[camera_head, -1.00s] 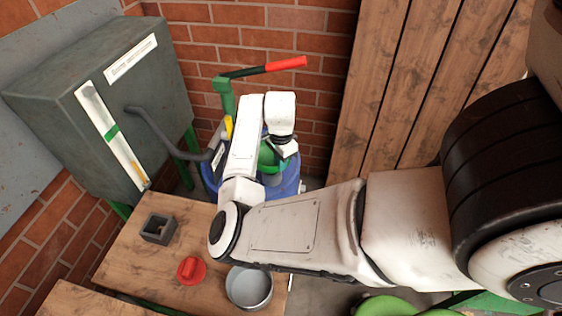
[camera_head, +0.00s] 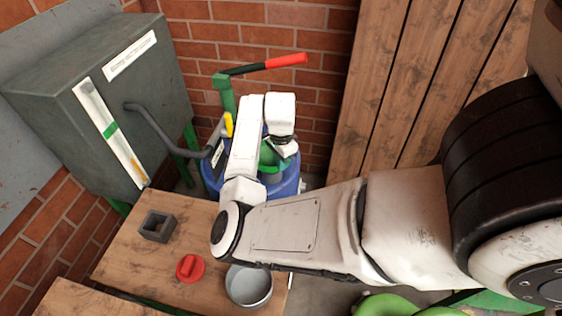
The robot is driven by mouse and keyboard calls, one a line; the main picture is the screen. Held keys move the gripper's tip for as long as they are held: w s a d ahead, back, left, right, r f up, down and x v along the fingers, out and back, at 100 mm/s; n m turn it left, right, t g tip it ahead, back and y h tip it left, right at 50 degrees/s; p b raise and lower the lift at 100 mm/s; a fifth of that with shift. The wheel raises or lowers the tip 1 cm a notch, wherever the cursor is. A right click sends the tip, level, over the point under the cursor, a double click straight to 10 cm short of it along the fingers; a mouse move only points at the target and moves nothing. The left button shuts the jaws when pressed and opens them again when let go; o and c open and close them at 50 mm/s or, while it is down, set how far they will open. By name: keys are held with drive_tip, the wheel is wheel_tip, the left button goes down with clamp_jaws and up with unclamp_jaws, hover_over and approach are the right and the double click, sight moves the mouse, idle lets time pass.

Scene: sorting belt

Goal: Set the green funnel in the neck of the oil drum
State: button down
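The green funnel (camera_head: 268,157) is at the top of the blue oil drum (camera_head: 287,187), against the brick wall. My arm covers much of both, so I cannot tell whether the funnel's spout is in the drum's neck. The neck itself is hidden. My gripper (camera_head: 286,150) points down at the funnel's right rim, touching it or very close. Its fingers are small and dark here, and I cannot see whether they are closed on the rim.
A green pump with a red-tipped handle (camera_head: 285,61) rises behind the drum. A grey cabinet (camera_head: 115,100) with a hose stands left. A red lid (camera_head: 190,267), grey pot (camera_head: 249,287) and grey square block (camera_head: 158,227) are on the wooden table (camera_head: 120,262).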

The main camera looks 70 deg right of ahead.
idle(0.3)
drive_tip(key=c, duration=1.3)
unclamp_jaws()
drive_tip(key=c, duration=0.4)
drive_tip(key=shift+r, duration=0.1)
drive_tip(key=shift+r+p, duration=3.65)
drive_tip(key=shift+r, duration=0.25)
